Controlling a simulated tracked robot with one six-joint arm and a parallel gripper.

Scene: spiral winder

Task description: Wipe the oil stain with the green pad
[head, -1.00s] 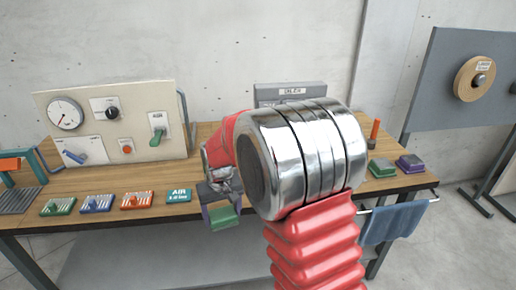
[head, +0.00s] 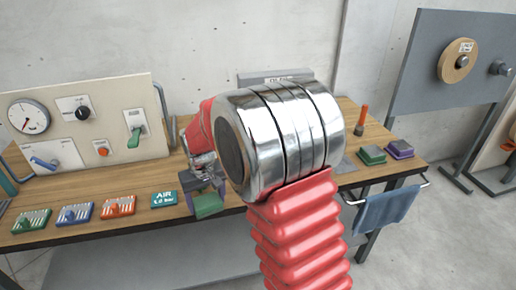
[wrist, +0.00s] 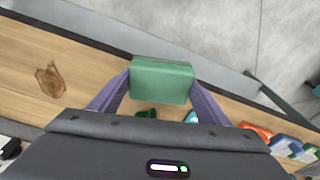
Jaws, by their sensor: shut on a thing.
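In the wrist view the green pad (wrist: 161,82) sits between the two purple fingers. The oil stain (wrist: 50,79) is a brown blotch on the bare wood, left of the pad and apart from it. In the head view I do not see the stain; my arm covers part of the bench.
A control panel (head: 100,119) stands at the back left. Green (head: 371,155) and purple (head: 400,149) blocks sit at the right end. A blue towel (head: 387,208) hangs on a rail there.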

